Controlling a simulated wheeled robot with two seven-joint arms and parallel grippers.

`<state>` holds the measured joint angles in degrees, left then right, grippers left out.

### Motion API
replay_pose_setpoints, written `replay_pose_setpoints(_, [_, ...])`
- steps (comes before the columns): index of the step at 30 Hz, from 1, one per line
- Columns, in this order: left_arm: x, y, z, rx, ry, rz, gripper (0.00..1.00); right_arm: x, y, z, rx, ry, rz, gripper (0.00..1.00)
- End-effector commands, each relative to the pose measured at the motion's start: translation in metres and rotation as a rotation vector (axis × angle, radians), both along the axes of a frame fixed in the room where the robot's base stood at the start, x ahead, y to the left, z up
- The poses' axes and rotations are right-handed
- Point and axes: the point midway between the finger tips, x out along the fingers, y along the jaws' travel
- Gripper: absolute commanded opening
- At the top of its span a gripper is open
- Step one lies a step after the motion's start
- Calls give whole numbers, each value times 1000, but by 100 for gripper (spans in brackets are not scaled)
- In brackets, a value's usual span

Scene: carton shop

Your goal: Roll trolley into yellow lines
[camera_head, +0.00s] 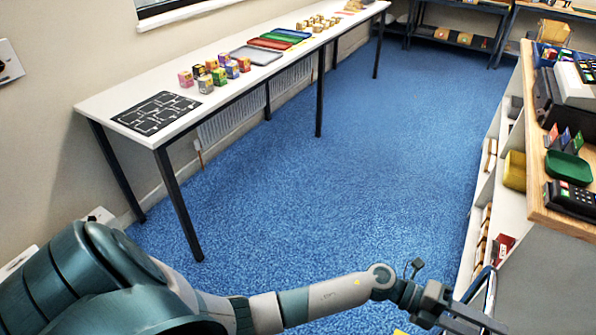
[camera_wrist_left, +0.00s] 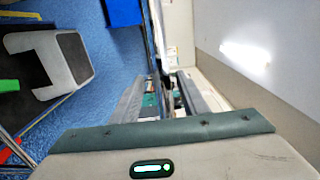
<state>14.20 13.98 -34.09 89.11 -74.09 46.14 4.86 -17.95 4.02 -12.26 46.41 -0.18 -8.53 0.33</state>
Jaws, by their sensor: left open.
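My left arm crosses the bottom of the head view, and its gripper (camera_head: 468,316) is low at the right, close to the shelf unit. In the left wrist view the two fingers of this gripper (camera_wrist_left: 162,98) are apart. A thin dark upright edge (camera_wrist_left: 158,45) shows beyond and between them; I cannot tell what it belongs to or whether the fingers touch it. I cannot make out a whole trolley in either view. A small yellow patch (camera_head: 402,332) shows at the bottom edge of the head view, too little to tell if it is a line. My right gripper is not in view.
A long white table (camera_head: 190,95) with small boxes and coloured trays stands along the left wall. A wooden-topped counter (camera_head: 538,190) with shelves is at the right. Open blue carpet (camera_head: 340,170) lies between them. A grey stool-like object (camera_wrist_left: 50,62) shows in the left wrist view.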

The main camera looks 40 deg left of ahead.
Motion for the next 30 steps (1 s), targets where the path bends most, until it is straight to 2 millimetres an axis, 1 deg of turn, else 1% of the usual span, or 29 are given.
replay_pose_setpoints(3, [0,0,1,-2,-1,0,41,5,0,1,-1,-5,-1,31])
replay_pose_setpoints(6, [0,1,2,-2,-1,1,41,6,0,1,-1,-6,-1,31])
replay_pose_setpoints(11, [-2,12,2,-2,-1,1,41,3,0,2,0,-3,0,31])
replay_pose_setpoints(22, [-11,57,2,-1,-1,1,41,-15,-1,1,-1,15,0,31])
replay_pose_setpoints(30, [-17,89,2,-2,-2,1,41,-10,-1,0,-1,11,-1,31])
